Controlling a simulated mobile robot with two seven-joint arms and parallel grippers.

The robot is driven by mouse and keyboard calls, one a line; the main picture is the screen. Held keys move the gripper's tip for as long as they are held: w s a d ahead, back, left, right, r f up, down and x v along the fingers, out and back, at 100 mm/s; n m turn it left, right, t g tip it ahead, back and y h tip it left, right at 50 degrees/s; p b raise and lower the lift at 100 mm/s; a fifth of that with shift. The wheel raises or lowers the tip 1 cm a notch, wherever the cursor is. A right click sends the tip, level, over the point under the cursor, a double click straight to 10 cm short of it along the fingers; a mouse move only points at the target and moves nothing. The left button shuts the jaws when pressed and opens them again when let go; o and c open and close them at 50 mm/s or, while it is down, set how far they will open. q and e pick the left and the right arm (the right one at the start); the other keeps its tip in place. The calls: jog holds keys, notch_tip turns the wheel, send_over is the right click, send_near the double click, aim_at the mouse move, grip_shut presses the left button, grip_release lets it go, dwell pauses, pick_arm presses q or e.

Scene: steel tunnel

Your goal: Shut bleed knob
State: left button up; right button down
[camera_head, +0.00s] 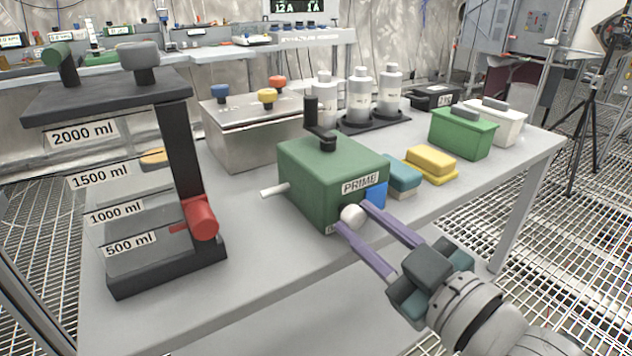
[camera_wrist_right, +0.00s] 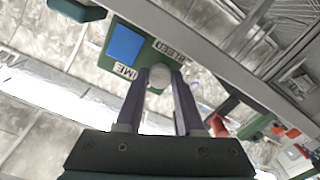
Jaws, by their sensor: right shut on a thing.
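The bleed knob (camera_head: 352,216) is a small white round knob on the front of the green box (camera_head: 310,178) labelled PRIME. My right gripper (camera_head: 354,214) comes from the lower right, with its two purple fingers on either side of the knob, shut on it. In the right wrist view the knob (camera_wrist_right: 160,76) sits between the fingertips, beside a BLEED label (camera_wrist_right: 168,49). In the head view the fingers hide most of that label. A blue square (camera_head: 376,195) is on the box beside the knob. My left gripper is not in view.
A black stand with a red knob (camera_head: 202,219) and volume labels stands left. A white spout (camera_head: 274,191) sticks out of the box's left side. Teal and yellow blocks (camera_head: 431,164) lie to its right. The table's front (camera_head: 262,262) is clear.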

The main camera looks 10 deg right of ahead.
jog(key=shift+m, duration=1.3)
jog(key=c, duration=0.5)
grip_release()
jog(key=p+v, duration=0.2)
jog(key=v, duration=0.8)
